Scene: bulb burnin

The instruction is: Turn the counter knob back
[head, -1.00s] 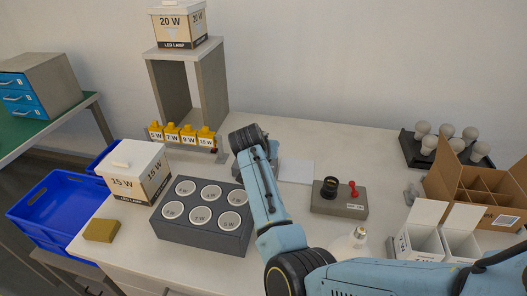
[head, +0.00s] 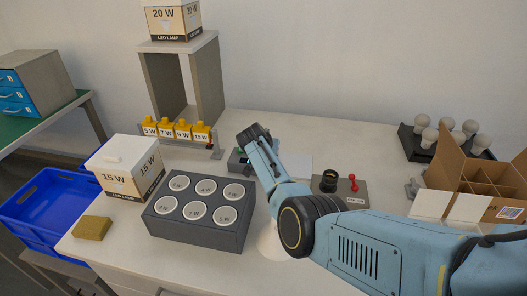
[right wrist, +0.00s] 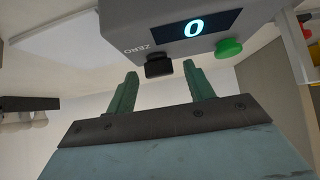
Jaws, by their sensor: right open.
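The counter (head: 236,161) is a grey box on the table, mostly hidden behind my right arm in the head view. In the right wrist view the counter (right wrist: 222,14) shows a lit "0", a "ZERO" label, a black knob (right wrist: 159,66) and a green button (right wrist: 229,48). My right gripper (right wrist: 160,71) is open, its two green fingers apart, with the knob between or just beyond their tips. I cannot tell whether they touch it. In the head view my right arm covers the gripper's fingers. My left gripper is not in view.
A grey block with white cups (head: 198,232) and a 15 W box (head: 127,170) stand left of my arm. A station with a black socket and red lever (head: 343,196) stands right. Yellow labelled blocks (head: 182,130) line a rack behind. An open carton (head: 463,184) is far right.

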